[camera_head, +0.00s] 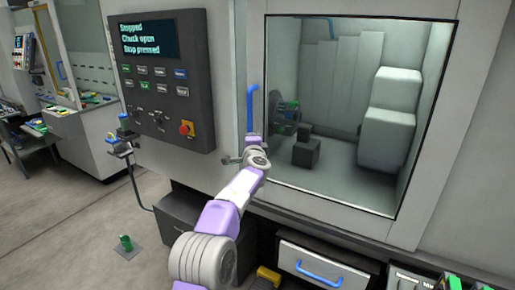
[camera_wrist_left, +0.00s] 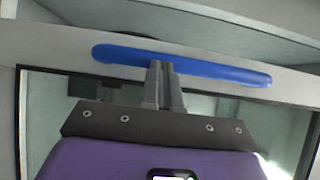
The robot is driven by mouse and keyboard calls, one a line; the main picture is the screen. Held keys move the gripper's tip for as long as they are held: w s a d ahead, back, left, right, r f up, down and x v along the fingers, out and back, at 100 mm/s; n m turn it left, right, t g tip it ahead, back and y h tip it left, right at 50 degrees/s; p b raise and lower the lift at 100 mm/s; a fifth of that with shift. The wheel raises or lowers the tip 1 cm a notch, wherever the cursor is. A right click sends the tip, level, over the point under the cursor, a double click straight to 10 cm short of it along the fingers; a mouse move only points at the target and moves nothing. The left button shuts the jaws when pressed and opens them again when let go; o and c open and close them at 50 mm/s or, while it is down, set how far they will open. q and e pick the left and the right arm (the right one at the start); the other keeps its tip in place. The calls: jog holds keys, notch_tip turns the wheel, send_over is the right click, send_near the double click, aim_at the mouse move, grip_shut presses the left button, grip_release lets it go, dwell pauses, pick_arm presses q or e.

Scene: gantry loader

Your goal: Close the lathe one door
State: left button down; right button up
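The lathe door (camera_head: 425,215) is a light grey panel with a large black-edged window. Its blue handle (camera_head: 252,105) stands upright at the window's left side in the head view. In the left wrist view the handle (camera_wrist_left: 215,68) runs across the picture. My left gripper (camera_head: 254,150) is at the handle's lower part in the head view. In the left wrist view its fingers (camera_wrist_left: 161,75) are together, with their tips overlapping the handle's near edge. I see nothing between them, and contact is unclear. I cannot tell how far the door stands open. My right gripper is out of view.
A dark control panel (camera_head: 162,85) with a red stop button (camera_head: 187,128) is left of the door. Its screen reads "Stopped", "Chuck open", "Stop pressed". A drawer with a blue handle (camera_head: 320,274) sits below. Another machine (camera_head: 75,75) stands at the left, past open floor.

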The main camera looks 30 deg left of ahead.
pick_arm(q)
jog(key=a, duration=0.7)
jog(key=shift+w+h+p, duration=0.3)
jog(key=shift+w, duration=0.1)
